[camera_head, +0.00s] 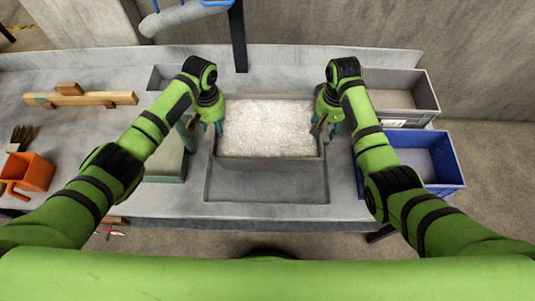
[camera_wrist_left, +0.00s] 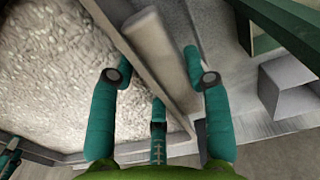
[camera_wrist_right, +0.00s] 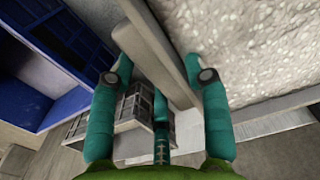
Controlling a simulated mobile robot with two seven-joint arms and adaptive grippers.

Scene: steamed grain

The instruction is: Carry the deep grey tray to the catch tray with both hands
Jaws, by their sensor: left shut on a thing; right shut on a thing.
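The deep grey tray (camera_head: 268,163), filled with pale grain (camera_head: 266,125), sits level between my two hands. Below it and toward me is a wider, shallow grey tray (camera_head: 265,190), which looks like the catch tray; the deep tray covers its back part. I cannot tell whether the two touch. My left gripper (camera_head: 212,128) is shut on the deep tray's left side, and the left wrist view shows its fingers (camera_wrist_left: 160,65) around a grey bar there. My right gripper (camera_head: 322,128) is shut on the right side; its fingers (camera_wrist_right: 162,68) show in the right wrist view.
A blue crate (camera_head: 455,183) and a grey crate (camera_head: 410,117) stand at the right. A green box (camera_head: 166,167) is close by my left forearm. Wooden pieces (camera_head: 80,98) and an orange bin (camera_head: 38,172) lie further left. A dark post (camera_head: 238,38) rises behind the tray.

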